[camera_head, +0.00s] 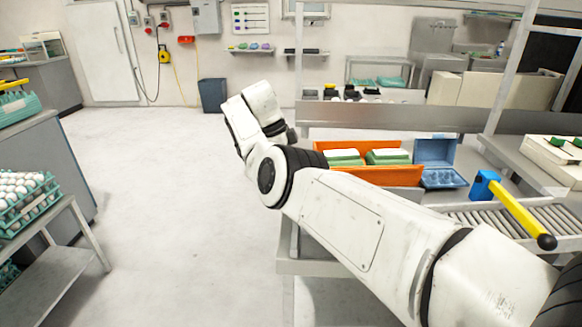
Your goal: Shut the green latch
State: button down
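Small green pieces (558,142) sit on top of a cream box (548,160) at the right edge; they may be latches, but they are too small to tell whether one is open or shut. My white arm reaches from the lower right towards the middle and folds back there. A small dark part at its far end, perhaps my gripper (290,135), is apart from both the box and the panel. Its fingers cannot be made out.
An orange crate (379,175) with green-and-white cartons, an open blue egg box (435,153) and a blue block with a yellow handle (512,208) stand near a roller conveyor (475,217). Egg trays (28,205) stand on the left. The floor (180,180) between is clear.

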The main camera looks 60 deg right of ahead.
dwell(0.3)
jog(key=c, duration=1)
grip_release()
jog(key=shift+c, duration=0.2)
